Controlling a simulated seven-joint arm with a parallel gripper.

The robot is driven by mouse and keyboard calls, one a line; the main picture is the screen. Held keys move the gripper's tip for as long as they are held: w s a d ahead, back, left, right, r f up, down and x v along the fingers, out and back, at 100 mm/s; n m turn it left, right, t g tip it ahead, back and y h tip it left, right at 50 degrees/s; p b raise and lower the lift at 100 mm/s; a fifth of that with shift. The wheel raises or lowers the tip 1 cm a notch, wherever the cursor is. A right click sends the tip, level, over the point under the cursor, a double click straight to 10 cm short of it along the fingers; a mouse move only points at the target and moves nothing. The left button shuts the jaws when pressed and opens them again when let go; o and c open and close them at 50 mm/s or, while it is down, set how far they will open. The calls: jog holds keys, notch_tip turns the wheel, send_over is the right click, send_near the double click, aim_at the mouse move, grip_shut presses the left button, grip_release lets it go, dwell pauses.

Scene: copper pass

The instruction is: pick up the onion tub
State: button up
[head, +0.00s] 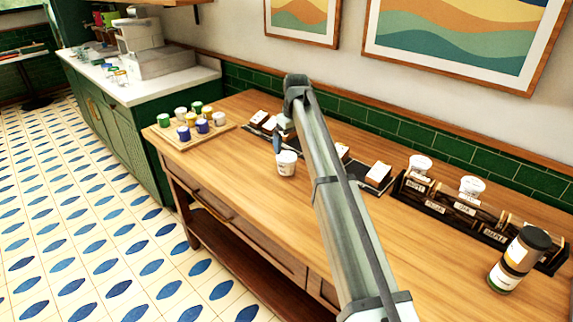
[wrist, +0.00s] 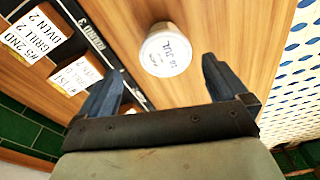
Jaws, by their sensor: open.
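A white tub (head: 287,163) stands upright on the wooden counter, just beside and below my gripper (head: 279,143) in the head view. In the wrist view the same tub (wrist: 166,50) shows its round pale lid, with dark lettering like a date; I cannot read the word onion on it. My gripper's blue fingers (wrist: 163,80) are open and empty. The tub appears beyond the fingertips, roughly between them, with no contact visible. Two more white tubs, a left one (head: 420,164) and a right one (head: 471,187), sit at the dark rack; their contents cannot be told.
A wooden tray (head: 165,139) of several small tubs stands at the counter's left end. White ticket cards (head: 378,173) on dark strips line the back. The front counter is clear.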

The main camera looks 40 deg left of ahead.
aim_at(287, 157)
jog(key=f, duration=0.4)
jog(key=shift+a+f, duration=0.1)
jog(key=shift+a, duration=0.15)
jog(key=shift+s+a+f, duration=0.1)
jog(key=shift+a+f, duration=0.05)
jog(key=shift+f, duration=0.7)
jog(key=shift+s+a+f, duration=0.1)
jog(key=shift+a+f, duration=0.1)
jog(key=shift+f, duration=0.6)
jog(key=shift+a+f, duration=0.15)
jog(key=shift+f, duration=0.7)
jog(key=c, duration=1.1)
